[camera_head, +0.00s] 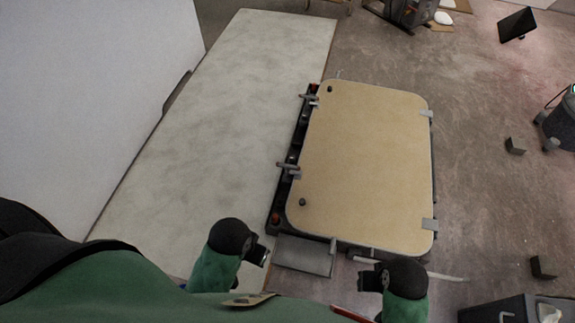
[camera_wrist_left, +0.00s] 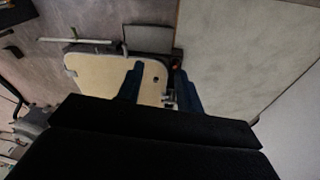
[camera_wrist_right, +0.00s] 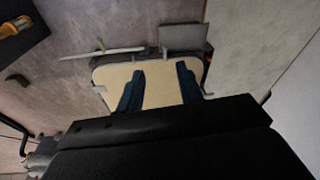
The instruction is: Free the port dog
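A pale wooden hatch panel (camera_head: 365,165) with rounded corners lies on a dark frame (camera_head: 275,212). On its left edge are two metal dogs, a far one (camera_head: 309,97) and a near one (camera_head: 288,167); both reach toward the panel. I cannot tell from the view which is called port. My left gripper (camera_head: 262,256) is open and empty near the panel's front left corner, apart from it. My right gripper (camera_head: 365,279) is empty in front of the panel's near edge. The wrist views show its fingers apart, with the panel (camera_wrist_right: 158,92) beyond.
Two metal plates (camera_head: 427,113) (camera_head: 429,224) sit on the panel's right edge. A grey plate (camera_head: 304,256) and a pale bar (camera_head: 445,276) lie at the near side. A long pale board (camera_head: 220,110) is on the left. Dark blocks (camera_head: 514,146) lie on the floor at right.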

